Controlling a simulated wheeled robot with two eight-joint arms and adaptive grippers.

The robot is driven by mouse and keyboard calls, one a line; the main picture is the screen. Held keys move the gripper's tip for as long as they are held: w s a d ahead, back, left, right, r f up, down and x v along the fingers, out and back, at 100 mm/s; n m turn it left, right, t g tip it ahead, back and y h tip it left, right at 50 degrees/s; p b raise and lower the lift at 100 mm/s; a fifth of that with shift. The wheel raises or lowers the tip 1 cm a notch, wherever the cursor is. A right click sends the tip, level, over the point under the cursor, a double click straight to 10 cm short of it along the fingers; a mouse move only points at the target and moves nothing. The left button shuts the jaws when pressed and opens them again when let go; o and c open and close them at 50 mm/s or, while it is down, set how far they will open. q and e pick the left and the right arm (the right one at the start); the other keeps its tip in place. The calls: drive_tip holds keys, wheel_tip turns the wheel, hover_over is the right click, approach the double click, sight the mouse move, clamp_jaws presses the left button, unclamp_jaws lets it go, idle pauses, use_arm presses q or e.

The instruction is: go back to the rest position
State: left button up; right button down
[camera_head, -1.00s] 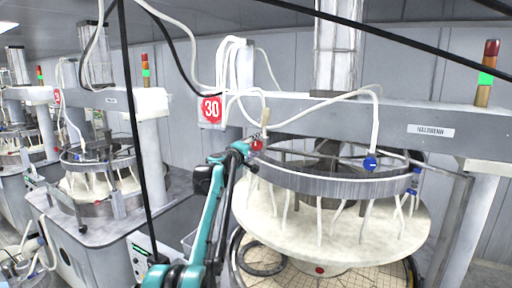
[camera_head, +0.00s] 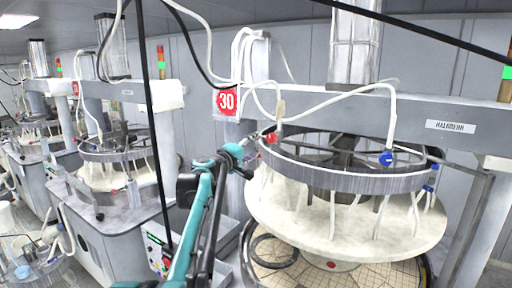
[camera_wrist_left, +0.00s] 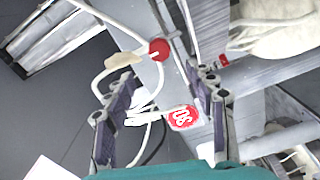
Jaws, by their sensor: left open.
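My left arm, teal and dark, reaches up in the head view to the left gripper (camera_head: 262,140) beside the near polishing machine. The gripper is at the left side of the machine's ring, close to a red valve knob (camera_head: 271,138); I cannot tell there whether they touch. In the left wrist view the two dark fingers of the left gripper (camera_wrist_left: 160,100) stand wide apart with nothing held between them. The red knob (camera_wrist_left: 159,49) shows beyond them, with a white hose beside it. My right gripper is not in view.
The near machine has a metal ring (camera_head: 340,177), a pale round plate (camera_head: 345,235), a blue knob (camera_head: 387,159) and white hoses. More machines (camera_head: 110,170) stand at the left. Black cables cross the head view.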

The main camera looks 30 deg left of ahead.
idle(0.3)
use_arm(q)
drive_tip(key=s+d+f+m+g+h+b, duration=0.1)
drive_tip(key=s+d+f+m+g+b, duration=0.2)
drive_tip(key=d+f+b, duration=0.7)
drive_tip(key=s+d+f+m+g+h+b, duration=0.1)
drive_tip(key=s+d+f+m+h+b, duration=0.2)
drive_tip(key=s+d+f, duration=0.8)
drive_tip(key=w+d+f+m+g+b, duration=0.1)
drive_tip(key=d+f+m+g+b, duration=0.15)
drive_tip(key=d+f+b, duration=0.9)
drive_tip(key=s+f+m+g+y+b, duration=0.1)
drive_tip(key=s+f+b, duration=0.4)
drive_tip(key=f, duration=0.9)
drive_tip(key=s+f+m+g+y+b, duration=0.1)
drive_tip(key=s+f+m+g+b, duration=0.1)
drive_tip(key=s+f+b, duration=0.3)
drive_tip(key=s+d+f+m+g+y+b, duration=0.1)
drive_tip(key=s+f+m+b, duration=0.3)
drive_tip(key=s+f, duration=0.7)
wheel_tip(320, 180, down, 13)
drive_tip(key=shift+s+r+b, duration=0.15)
drive_tip(key=shift+s+b, duration=0.25)
drive_tip(key=shift+b, duration=0.4)
